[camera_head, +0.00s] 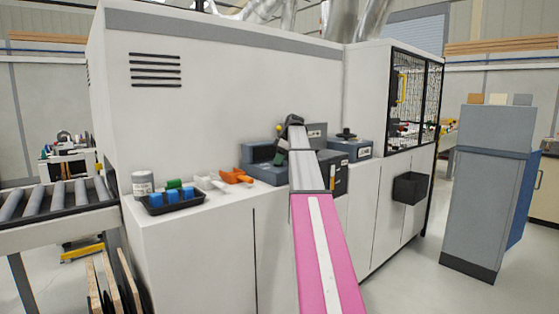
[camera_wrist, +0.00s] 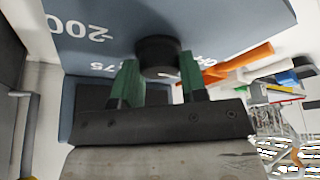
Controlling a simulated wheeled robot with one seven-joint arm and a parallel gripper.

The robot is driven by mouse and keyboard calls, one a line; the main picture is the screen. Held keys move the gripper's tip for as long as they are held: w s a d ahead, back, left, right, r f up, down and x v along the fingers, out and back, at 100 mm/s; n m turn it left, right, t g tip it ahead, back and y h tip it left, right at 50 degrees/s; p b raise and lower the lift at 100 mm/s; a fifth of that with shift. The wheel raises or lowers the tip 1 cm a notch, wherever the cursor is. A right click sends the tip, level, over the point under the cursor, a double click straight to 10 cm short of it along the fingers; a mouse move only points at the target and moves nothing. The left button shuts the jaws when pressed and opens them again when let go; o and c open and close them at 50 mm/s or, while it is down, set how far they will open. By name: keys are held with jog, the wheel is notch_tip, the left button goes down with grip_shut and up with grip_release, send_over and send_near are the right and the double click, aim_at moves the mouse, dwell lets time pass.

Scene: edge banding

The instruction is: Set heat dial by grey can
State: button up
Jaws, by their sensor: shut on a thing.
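The heat dial's black round knob (camera_wrist: 158,48) stands out from a blue-grey panel (camera_wrist: 200,18) with white numbers; "200" and "75" are readable, the rest are partly hidden. My gripper (camera_wrist: 160,75) is shut on the knob, its green fingers on either side of it. In the head view my gripper (camera_head: 281,146) is at a blue-grey box (camera_head: 260,153) on the white machine's ledge, and my arm hides part of that box.
A black tray (camera_head: 172,206) with blue pieces sits beside the can. White and orange tools (camera_head: 236,176) lie between the tray and the box. A second blue-grey box (camera_head: 352,150) with a black knob stands right of my arm. A grey cabinet (camera_head: 487,190) stands far right.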

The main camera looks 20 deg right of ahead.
jog(key=m+h, duration=0.1)
jog(key=m, duration=0.2)
jog(key=m+t, duration=0.1)
jog(key=m, duration=0.2)
jog(key=shift+s+a+t+h, duration=0.1)
jog(key=shift+s+t+h, duration=0.1)
jog(key=shift+t+h, duration=0.15)
jog(key=m+h, duration=0.1)
jog(key=m, duration=0.1)
jog(key=m+h, duration=0.1)
jog(key=m, duration=0.2)
jog(key=shift+a+t, duration=0.1)
jog(key=shift+t, duration=0.15)
jog(key=m+h, duration=0.1)
jog(key=m, duration=0.2)
jog(key=m+h, duration=0.1)
jog(key=m, duration=0.2)
jog(key=shift+w+a+m+g+h, duration=0.1)
jog(key=shift+a+m+g+h, duration=0.05)
jog(key=shift+m+g+h, duration=0.5)
jog(key=shift+m+h, duration=0.05)
jog(key=shift+m, duration=0.95)
jog(key=shift+m+g+h, duration=0.25)
jog(key=shift+m+h, duration=0.1)
jog(key=shift+m, duration=0.9)
jog(key=o, duration=0.9)
jog(key=shift+r, duration=0.1)
